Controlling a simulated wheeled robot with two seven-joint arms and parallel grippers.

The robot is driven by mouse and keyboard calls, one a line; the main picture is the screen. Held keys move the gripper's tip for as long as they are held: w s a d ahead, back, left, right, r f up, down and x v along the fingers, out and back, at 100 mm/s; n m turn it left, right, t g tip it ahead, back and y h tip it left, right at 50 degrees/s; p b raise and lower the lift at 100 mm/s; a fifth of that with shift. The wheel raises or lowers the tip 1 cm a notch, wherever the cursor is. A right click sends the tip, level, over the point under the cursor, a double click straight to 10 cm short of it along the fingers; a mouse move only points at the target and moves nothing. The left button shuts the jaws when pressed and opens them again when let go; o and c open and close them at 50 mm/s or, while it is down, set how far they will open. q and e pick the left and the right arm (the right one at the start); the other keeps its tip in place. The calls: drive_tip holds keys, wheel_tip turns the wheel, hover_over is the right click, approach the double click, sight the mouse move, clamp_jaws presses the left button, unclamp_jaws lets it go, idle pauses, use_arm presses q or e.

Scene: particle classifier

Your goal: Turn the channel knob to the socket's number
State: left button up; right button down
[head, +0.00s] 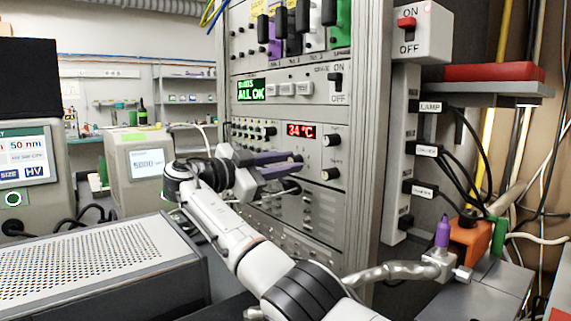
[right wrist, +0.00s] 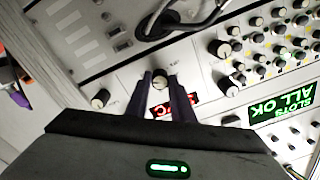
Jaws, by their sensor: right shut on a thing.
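My right gripper (head: 300,162) reaches the front of the instrument rack, with its two purple fingers pointing at the panel just below the red 34 °C display (head: 301,131). In the right wrist view the fingers (right wrist: 160,85) are closed on a small round knob (right wrist: 159,79) with a pale face. In the head view this knob cannot be made out behind the fingers. No channel number or socket number can be read. My left gripper is not in view.
Other black knobs (head: 332,140) sit right of the display, and a large one (right wrist: 228,86) shows beside my fingers in the right wrist view.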

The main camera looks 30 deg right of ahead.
drive_tip(key=c, duration=1.5)
unclamp_jaws()
drive_tip(key=shift+a, duration=0.1)
drive_tip(key=shift+c, duration=0.2)
drive_tip(key=a+p, duration=0.1)
drive_tip(key=a, duration=0.9)
drive_tip(key=shift+s+a+p, duration=0.15)
drive_tip(key=shift+s+p, duration=0.2)
drive_tip(key=shift+s, duration=0.1)
drive_tip(key=shift+f, duration=0.1)
